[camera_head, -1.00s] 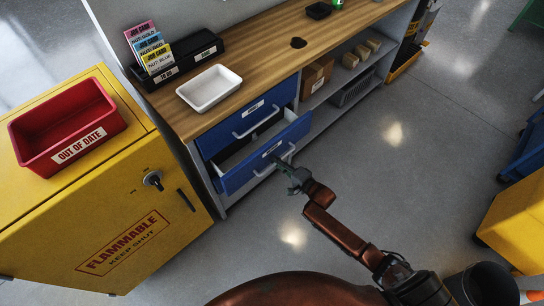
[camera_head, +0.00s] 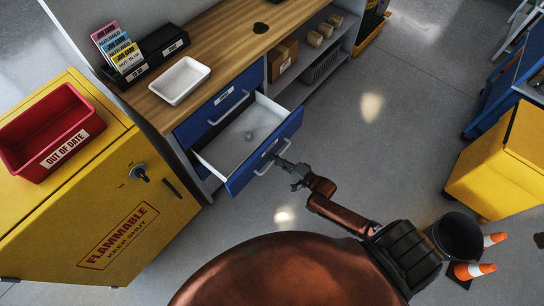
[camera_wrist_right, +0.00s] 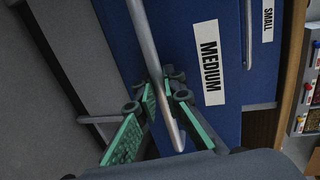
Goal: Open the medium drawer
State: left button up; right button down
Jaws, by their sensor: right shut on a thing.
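The medium drawer (camera_head: 236,178) has a blue front and a white inside, and it stands well out of the workbench. A small grey item (camera_head: 249,136) lies inside it. In the right wrist view its front carries a MEDIUM label (camera_wrist_right: 209,73) and a grey bar handle (camera_wrist_right: 150,50). My right gripper (camera_head: 285,166) is at this handle. In the right wrist view its green-padded fingers (camera_wrist_right: 160,100) are shut around the bar. My left gripper is not in view.
The shut small drawer (camera_head: 217,107) is above. A white tray (camera_head: 180,80) and card holder (camera_head: 150,50) are on the workbench. A yellow flammables cabinet (camera_head: 120,215) with a red bin (camera_head: 48,131) stands left. A black bucket (camera_head: 457,236) and cones (camera_head: 473,270) are at right. Floor before the drawer is clear.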

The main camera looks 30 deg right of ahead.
jog(key=shift+s, duration=0.15)
jog(key=c, duration=2.3)
grip_release()
jog(key=shift+s+d, duration=0.1)
jog(key=v, duration=1.1)
jog(key=shift+s+d, duration=0.1)
jog(key=shift+s, duration=0.3)
